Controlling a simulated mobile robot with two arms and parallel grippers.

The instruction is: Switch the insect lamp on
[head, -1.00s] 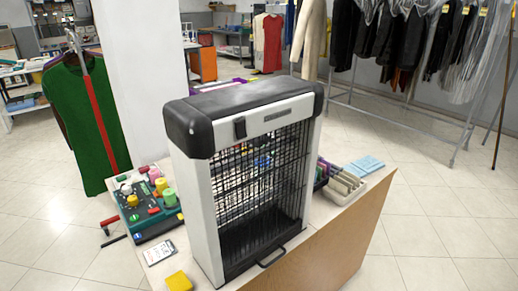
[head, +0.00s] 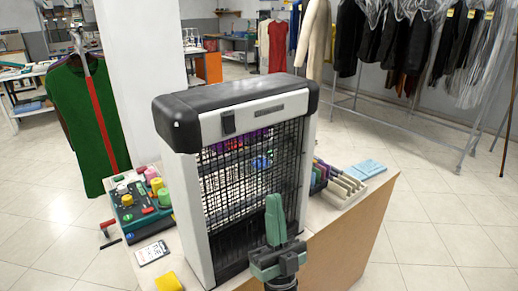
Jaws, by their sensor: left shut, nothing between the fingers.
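The insect lamp (head: 245,170) stands upright on a table, with a black top, pale frame and dark wire grille. A dark rocker switch (head: 228,122) sits on the left part of the pale strip above the grille. Purple and blue patches show through the grille; I cannot tell whether any is the lamp's own light. My left gripper (head: 274,202), green and dark, is shut and empty, pointing up in front of the grille's lower right. It is below and right of the switch, apart from it, and hides the lamp's lower right corner. My right gripper is out of view.
The wooden table (head: 345,235) also holds a green sewing box (head: 140,205), a card (head: 152,252), a yellow sponge (head: 169,282), a divided tray (head: 345,185) and blue cloths (head: 366,168). Garment racks stand behind. The floor at right is clear.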

